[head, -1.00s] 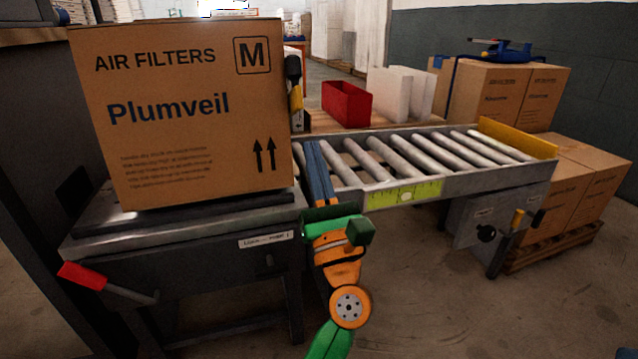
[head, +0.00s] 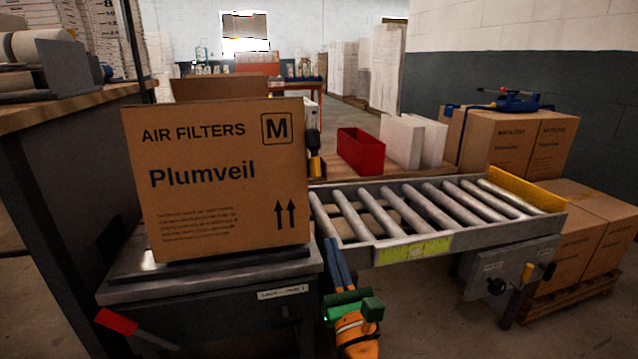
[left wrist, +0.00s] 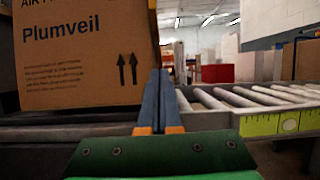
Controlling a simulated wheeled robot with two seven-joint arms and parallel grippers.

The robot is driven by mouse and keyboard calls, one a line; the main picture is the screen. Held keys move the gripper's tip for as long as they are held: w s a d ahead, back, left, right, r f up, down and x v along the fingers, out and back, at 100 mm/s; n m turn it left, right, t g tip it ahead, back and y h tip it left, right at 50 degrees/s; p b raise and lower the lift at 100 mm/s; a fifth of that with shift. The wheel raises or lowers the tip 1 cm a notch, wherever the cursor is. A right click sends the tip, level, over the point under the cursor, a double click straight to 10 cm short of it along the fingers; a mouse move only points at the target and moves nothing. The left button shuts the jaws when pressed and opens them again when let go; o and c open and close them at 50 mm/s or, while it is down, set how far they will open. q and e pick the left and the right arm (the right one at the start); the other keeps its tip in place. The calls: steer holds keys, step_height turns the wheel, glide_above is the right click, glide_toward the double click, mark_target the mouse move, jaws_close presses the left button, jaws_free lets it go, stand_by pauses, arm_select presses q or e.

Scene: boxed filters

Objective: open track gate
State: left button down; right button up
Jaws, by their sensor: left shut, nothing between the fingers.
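The roller track (head: 420,210) has grey rollers in a metal frame, with a yellow-green scale strip on its near side. A yellow plate (head: 525,190) stands across its far right end. A black and yellow upright piece (head: 314,155) shows partly behind the Plumveil carton; I cannot tell which of these is the gate. My left gripper (head: 330,243) is shut and empty, its blue fingers by the track's near left corner. In the left wrist view, the closed fingers (left wrist: 161,95) point forward between the carton and the rollers. My right gripper is not in view.
The Plumveil carton (head: 225,185) stands on a dark metal stand (head: 200,280) with a red-handled lever (head: 116,321). A red bin (head: 361,152) and white panels (head: 412,142) stand behind the track. Stacked cartons (head: 515,145) are at right. Open floor lies below the track.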

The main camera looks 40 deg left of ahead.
mark_target(317, 164)
arm_select(q)
steer(key=r+x, duration=0.2)
steer(key=x, duration=1)
steer(key=shift+d+r+p, duration=0.15)
steer(key=shift+r+p, duration=0.2)
steer(key=shift+r, duration=0.05)
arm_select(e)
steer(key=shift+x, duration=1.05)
arm_select(q)
steer(key=shift+s, duration=0.15)
